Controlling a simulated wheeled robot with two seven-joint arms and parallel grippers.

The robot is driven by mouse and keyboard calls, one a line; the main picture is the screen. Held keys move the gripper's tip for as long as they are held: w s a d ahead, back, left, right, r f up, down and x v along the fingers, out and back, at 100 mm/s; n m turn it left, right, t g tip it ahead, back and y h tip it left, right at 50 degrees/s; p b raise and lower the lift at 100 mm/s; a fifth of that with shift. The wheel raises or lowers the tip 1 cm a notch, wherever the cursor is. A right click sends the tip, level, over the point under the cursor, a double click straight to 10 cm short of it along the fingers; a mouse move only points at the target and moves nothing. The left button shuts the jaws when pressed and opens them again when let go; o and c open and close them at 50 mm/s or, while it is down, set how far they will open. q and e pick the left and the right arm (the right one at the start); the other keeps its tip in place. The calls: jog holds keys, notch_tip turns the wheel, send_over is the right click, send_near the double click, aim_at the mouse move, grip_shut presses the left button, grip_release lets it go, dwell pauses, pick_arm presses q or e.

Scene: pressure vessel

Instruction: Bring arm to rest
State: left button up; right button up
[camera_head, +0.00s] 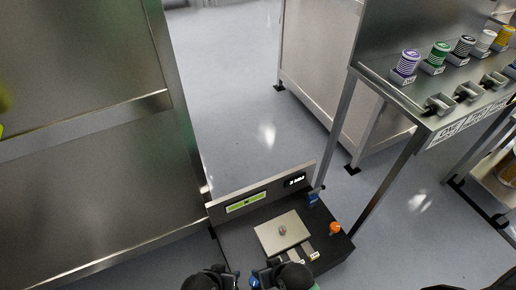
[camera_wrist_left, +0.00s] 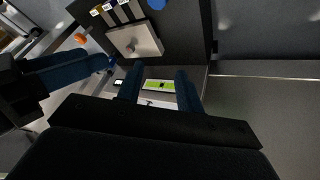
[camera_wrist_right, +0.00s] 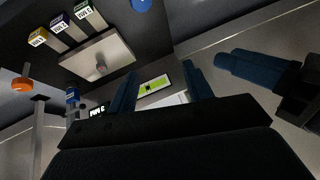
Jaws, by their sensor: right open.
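My left gripper (camera_head: 213,279) and right gripper (camera_head: 275,276) are side by side at the bottom of the head view, in front of the black control box (camera_head: 235,245). In the left wrist view the blue fingers of my left gripper (camera_wrist_left: 160,78) stand apart with nothing between them. In the right wrist view the fingers of my right gripper (camera_wrist_right: 160,76) are also apart and empty. The other gripper's fingers show at the left of the left wrist view and at the right of the right wrist view. The arms are mostly out of the head view.
The box carries a grey plate (camera_head: 270,228) with a knob, an orange knob (camera_head: 335,228), a blue knob (camera_head: 313,198) and a green display (camera_head: 246,203). A large metal panel (camera_head: 95,190) stands left. A metal rack (camera_head: 398,95) with several coloured cylinders stands right. Floor is clear behind the box.

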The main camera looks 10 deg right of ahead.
pick_arm(q)
jog(key=s+a+r+g+y+p, duration=0.1)
jog(key=s+a+r+p, duration=0.1)
jog(key=r, duration=0.6)
jog(key=s+a+r+g+y+p, duration=0.1)
jog(key=a+r+p, duration=0.4)
jog(key=r, duration=0.3)
jog(key=shift+s+a+g, duration=0.3)
jog(key=shift+s+a, duration=0.05)
jog(key=shift+a, duration=0.1)
pick_arm(e)
jog(key=s+d+r+g+h, duration=0.1)
jog(key=d+r, duration=0.3)
jog(key=r, duration=0.4)
jog(key=s+d+r+g+h, duration=0.1)
jog(key=s+d+r, duration=0.1)
jog(key=r, duration=0.6)
jog(key=shift+s+d+g, duration=0.35)
jog(key=shift+d+g, duration=0.05)
jog(key=shift+d, duration=0.5)
pick_arm(q)
jog(key=shift+r, duration=0.1)
pick_arm(e)
jog(key=shift+r, duration=0.1)
